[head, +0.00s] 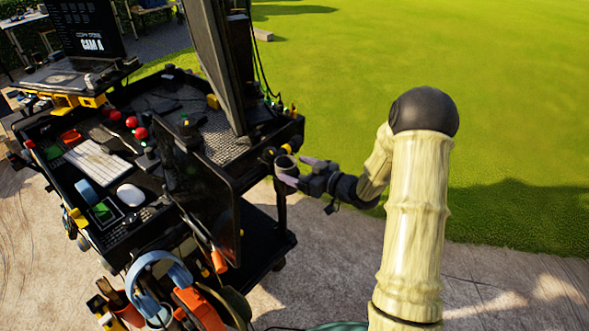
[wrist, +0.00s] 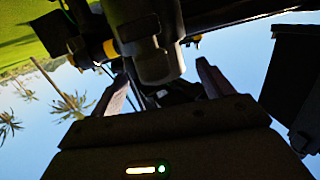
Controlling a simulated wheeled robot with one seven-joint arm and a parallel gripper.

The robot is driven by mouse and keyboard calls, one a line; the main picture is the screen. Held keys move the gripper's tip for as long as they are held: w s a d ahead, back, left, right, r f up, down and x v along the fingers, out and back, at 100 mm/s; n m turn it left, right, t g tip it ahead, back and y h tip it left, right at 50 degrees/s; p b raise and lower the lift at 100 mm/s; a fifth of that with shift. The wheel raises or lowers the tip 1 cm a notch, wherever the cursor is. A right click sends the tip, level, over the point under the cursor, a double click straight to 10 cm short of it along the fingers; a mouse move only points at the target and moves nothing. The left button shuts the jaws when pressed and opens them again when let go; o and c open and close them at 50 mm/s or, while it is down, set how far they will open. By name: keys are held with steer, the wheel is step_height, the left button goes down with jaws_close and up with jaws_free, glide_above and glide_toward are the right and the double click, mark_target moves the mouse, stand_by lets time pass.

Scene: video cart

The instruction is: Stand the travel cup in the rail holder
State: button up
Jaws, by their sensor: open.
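The travel cup (head: 287,163) is a dark grey cylinder with its round top facing up, beside the cart's right corner. It looks upright at the dark rail holder (head: 268,155); how deep it sits in the holder is hidden. In the wrist view, the picture is upside down and the cup (wrist: 158,60) shows as a dark cylinder between the fingers. My gripper (head: 302,172) is open, with one finger on each side of the cup. The fingers also show in the wrist view (wrist: 163,84), with gaps beside the cup.
The black video cart (head: 222,150) carries a keyboard (head: 97,160), a white mouse (head: 131,194) and monitors. A dark upright screen (head: 205,190) stands left of my gripper. Headphones (head: 160,265) hang at the front. Open grass (head: 500,80) lies to the right.

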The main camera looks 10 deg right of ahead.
steer(key=b+v, duration=0.2)
steer(key=v, duration=0.9)
steer(key=s+a+m+g+h, duration=0.2)
steer(key=s+m+g+h, duration=0.2)
steer(key=s, duration=0.5)
steer(key=s+a+m+g+h, duration=0.2)
steer(key=s+m+g+h, duration=0.2)
steer(key=s+h, duration=0.3)
steer(key=shift+s+f+g, duration=0.15)
steer(key=shift+s+g, duration=0.45)
steer(key=shift+s, duration=0.45)
steer(key=shift+a, duration=0.15)
